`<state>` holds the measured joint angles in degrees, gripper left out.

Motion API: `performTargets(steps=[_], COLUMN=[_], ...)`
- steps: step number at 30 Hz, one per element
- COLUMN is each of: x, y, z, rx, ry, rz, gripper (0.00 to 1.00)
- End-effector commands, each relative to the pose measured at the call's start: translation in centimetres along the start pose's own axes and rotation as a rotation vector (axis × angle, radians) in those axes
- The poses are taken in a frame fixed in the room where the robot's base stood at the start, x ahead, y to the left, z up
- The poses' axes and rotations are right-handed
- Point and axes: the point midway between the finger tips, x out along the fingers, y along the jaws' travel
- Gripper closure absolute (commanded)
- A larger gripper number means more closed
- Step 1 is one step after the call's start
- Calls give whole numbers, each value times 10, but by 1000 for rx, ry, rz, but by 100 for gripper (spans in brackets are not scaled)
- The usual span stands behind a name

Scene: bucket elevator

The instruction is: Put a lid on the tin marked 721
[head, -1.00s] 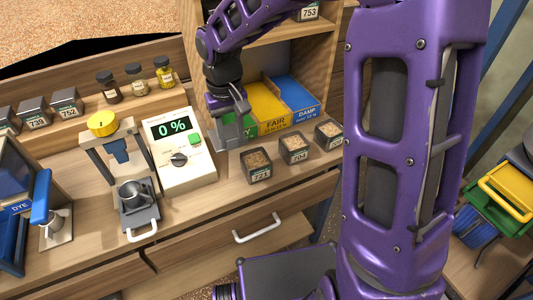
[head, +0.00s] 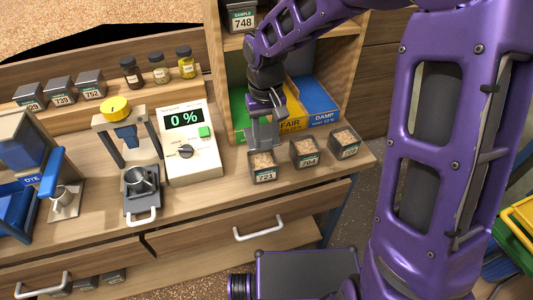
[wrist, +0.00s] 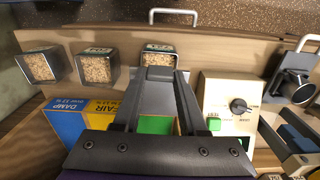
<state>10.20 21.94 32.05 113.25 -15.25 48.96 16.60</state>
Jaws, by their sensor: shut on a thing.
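The tin marked 721 (head: 264,174) stands uncovered on the bench, leftmost of three open tins, with tan grains inside. It also shows in the wrist view (wrist: 159,57), just beyond the fingertips. My gripper (head: 265,140) points down at the tin's back side, close above or behind it; whether they touch I cannot tell. In the wrist view my gripper (wrist: 158,80) is shut on a dark grey flat piece (wrist: 158,92), seemingly a lid, largely hidden between the fingers.
Open tins 704 (head: 305,153) and another (head: 344,142) stand to the right. The moisture meter (head: 190,145) reading 0 % is close on the left. Green, yellow FAIR (head: 292,118) and blue DAMP (head: 315,98) bins stand behind. Lidded tins (head: 60,88) sit on the back ledge.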

Motion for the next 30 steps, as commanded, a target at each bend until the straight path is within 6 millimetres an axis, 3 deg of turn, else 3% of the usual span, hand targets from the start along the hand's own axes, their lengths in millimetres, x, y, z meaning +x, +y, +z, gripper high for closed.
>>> performTargets(steps=[3,8,15,30], x=[19,30,61,70], y=[0,0,0,0], z=[0,0,0,0], rx=[-1,-1,0,-1], ry=[-2,-1,-1,2], rz=[-1,0,0,0], gripper=[100,100,100,100])
